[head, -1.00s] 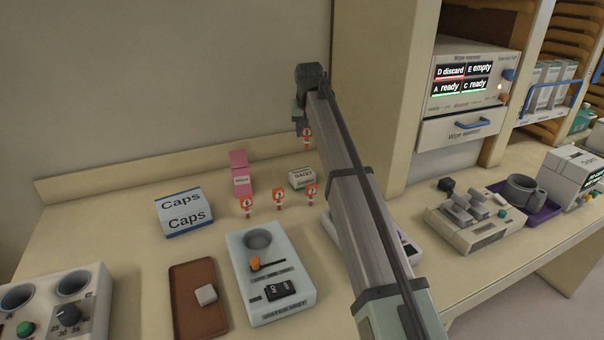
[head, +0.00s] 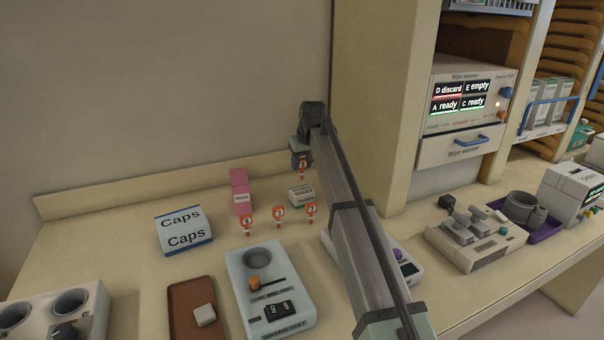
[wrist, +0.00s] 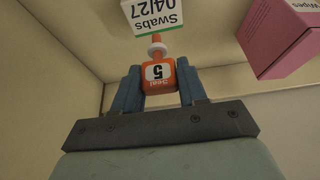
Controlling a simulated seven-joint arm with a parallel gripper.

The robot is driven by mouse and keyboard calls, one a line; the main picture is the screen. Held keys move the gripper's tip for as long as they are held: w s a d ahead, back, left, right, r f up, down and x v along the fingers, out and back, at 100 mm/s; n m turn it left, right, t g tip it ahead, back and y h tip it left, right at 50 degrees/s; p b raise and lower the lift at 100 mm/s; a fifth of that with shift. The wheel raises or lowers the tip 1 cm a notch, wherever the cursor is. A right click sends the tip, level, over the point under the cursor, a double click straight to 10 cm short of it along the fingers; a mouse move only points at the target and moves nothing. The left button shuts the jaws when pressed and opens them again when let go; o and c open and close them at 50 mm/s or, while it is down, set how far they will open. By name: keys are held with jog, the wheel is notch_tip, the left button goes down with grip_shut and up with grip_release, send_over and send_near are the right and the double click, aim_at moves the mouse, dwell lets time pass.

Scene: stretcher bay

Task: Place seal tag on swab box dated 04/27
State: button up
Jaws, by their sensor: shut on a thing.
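The swab box (head: 300,197) is a small white box with a green edge, standing near the back of the counter. In the wrist view the swab box (wrist: 153,14) reads "Swabs 04/27". My gripper (head: 301,168) is shut on an orange seal tag (head: 302,174), just above the box. In the wrist view the seal tag (wrist: 159,74) shows "Seal 5" and sits between the blue fingers. Three more orange tags stand in front of the box: left (head: 248,220), middle (head: 278,215), right (head: 311,211).
A pink wipes box (head: 240,192) stands left of the swab box. A Caps box (head: 184,229) is farther left. A white-blue heater-like unit (head: 263,290) and a brown tray (head: 185,298) are in front. A tall cabinet side (head: 385,100) rises to the right.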

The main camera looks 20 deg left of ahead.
aim_at(303, 167)
jog(key=shift+f, duration=1.9)
jog(key=shift+f, duration=0.1)
jog(key=o, duration=1)
jog(key=v, duration=1.2)
jog(key=shift+a, duration=0.15)
